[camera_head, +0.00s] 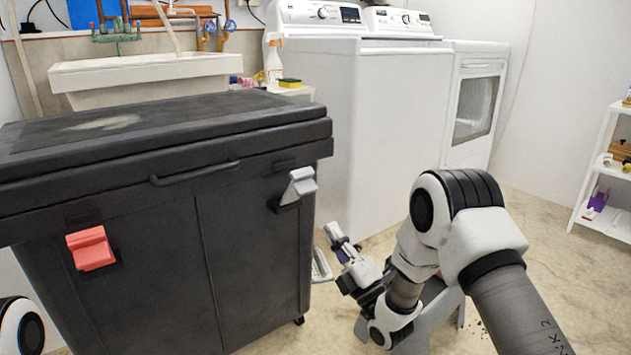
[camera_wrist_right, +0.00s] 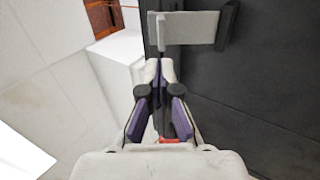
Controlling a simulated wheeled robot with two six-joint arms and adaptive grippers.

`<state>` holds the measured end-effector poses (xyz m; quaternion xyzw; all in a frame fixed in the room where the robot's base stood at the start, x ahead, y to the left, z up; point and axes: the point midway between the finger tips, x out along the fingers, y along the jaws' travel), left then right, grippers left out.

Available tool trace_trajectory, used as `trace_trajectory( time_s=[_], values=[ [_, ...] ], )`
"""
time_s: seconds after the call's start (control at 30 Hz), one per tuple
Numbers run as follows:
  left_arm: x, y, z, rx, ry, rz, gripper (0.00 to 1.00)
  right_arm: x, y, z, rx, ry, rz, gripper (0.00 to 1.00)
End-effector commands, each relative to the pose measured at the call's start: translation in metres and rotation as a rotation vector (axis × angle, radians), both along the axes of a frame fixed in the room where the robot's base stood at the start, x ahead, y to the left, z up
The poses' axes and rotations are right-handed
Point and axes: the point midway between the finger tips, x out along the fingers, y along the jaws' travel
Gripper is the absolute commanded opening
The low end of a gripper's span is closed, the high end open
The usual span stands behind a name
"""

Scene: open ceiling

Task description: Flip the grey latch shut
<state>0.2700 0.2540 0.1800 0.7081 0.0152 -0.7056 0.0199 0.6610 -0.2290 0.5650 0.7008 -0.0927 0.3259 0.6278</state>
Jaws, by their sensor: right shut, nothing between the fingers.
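The grey latch (camera_head: 298,186) is on the right part of the front of a black lidded chest (camera_head: 255,235), just below the lid. Its flap stands out from the front at a tilt. In the right wrist view the latch (camera_wrist_right: 190,28) is at the top, just beyond the fingertips. My right gripper (camera_head: 336,236) is below and to the right of the latch, pointing up towards it. In the right wrist view the fingers (camera_wrist_right: 158,72) are shut and empty; I cannot tell whether they touch the latch. My left gripper is out of view.
A red latch (camera_head: 91,248) is on the left of the chest front, and a bar handle (camera_head: 195,173) lies between. White washing machines (camera_head: 385,125) stand behind. A grey stool (camera_head: 440,318) is behind my right arm. A white shelf (camera_head: 600,190) is far right.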

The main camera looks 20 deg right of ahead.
Motion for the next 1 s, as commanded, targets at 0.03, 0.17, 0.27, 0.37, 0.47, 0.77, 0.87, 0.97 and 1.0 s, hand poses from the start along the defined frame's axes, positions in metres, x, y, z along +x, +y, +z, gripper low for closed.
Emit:
trace_trajectory(
  time_s=[0.03,0.17,0.27,0.37,0.47,0.77,0.87,0.97,1.0],
  values=[
    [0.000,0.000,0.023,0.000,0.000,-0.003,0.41,0.005,0.003,0.016,-0.001,0.001,0.003,0.00],
    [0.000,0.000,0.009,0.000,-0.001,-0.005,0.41,0.024,0.010,0.015,0.000,-0.006,0.003,0.00],
    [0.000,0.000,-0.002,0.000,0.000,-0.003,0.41,0.040,0.016,0.025,0.000,-0.005,0.002,0.00],
    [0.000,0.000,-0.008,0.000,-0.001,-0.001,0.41,0.051,0.020,0.035,0.001,-0.005,0.002,0.00],
    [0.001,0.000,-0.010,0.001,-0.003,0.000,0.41,0.058,0.022,0.042,0.002,-0.003,0.002,0.00],
    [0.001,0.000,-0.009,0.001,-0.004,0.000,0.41,0.061,0.022,0.045,0.002,0.000,0.000,0.00],
    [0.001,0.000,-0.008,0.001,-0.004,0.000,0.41,0.061,0.022,0.046,0.002,0.002,0.000,0.00],
    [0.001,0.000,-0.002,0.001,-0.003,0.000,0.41,0.061,0.022,0.050,-0.003,0.017,0.002,0.00],
    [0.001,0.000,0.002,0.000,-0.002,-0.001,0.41,0.061,0.023,0.052,-0.008,0.030,0.002,0.00]
  ],
)
